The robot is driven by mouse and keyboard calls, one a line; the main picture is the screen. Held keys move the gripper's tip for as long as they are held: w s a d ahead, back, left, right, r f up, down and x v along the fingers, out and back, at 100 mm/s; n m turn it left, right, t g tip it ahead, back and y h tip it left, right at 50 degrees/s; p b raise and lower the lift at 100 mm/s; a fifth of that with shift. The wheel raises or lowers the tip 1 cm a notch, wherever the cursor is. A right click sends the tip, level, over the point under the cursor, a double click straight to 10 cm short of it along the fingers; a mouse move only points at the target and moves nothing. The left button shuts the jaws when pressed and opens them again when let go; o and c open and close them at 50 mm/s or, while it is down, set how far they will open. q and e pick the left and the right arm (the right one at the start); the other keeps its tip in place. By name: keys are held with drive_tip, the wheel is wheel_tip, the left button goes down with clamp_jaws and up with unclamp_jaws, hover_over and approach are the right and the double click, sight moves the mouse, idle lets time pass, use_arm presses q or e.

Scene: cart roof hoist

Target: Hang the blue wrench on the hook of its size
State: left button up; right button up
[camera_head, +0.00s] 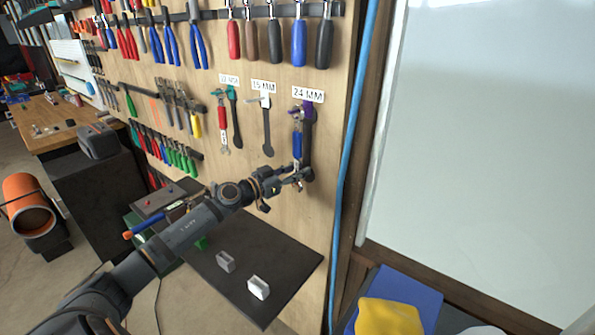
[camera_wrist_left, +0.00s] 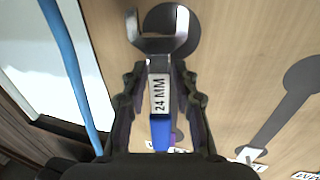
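The blue wrench (camera_head: 297,146) is upright against the pegboard, below the 24 MM label (camera_head: 308,95). Its open jaw points down, and its upper end is at the purple hook (camera_head: 308,106). I cannot tell whether it is over the hook. The wrench also shows in the left wrist view (camera_wrist_left: 160,88), marked 24 MM. My left gripper (camera_head: 294,178) has its fingers on either side of the lower shank and appears shut on it; it also shows in the left wrist view (camera_wrist_left: 160,78). The dark wrench silhouette (camera_head: 308,150) shows beside the wrench. My right gripper is not in view.
A red wrench (camera_head: 222,120) hangs at the left label beside a teal hook (camera_head: 232,95). The middle white hook (camera_head: 265,102) is empty. A blue vertical pipe (camera_head: 352,140) runs just right of the board. A dark shelf (camera_head: 290,250) lies below, holding small blocks.

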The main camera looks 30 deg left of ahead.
sight(294, 140)
use_arm(q)
drive_tip(key=shift+o, duration=1)
drive_tip(key=shift+r, duration=0.15)
wheel_tip(294, 140, up, 10)
drive_tip(key=shift+f, duration=0.15)
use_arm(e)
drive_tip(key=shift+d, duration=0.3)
use_arm(q)
drive_tip(key=shift+f, duration=0.1)
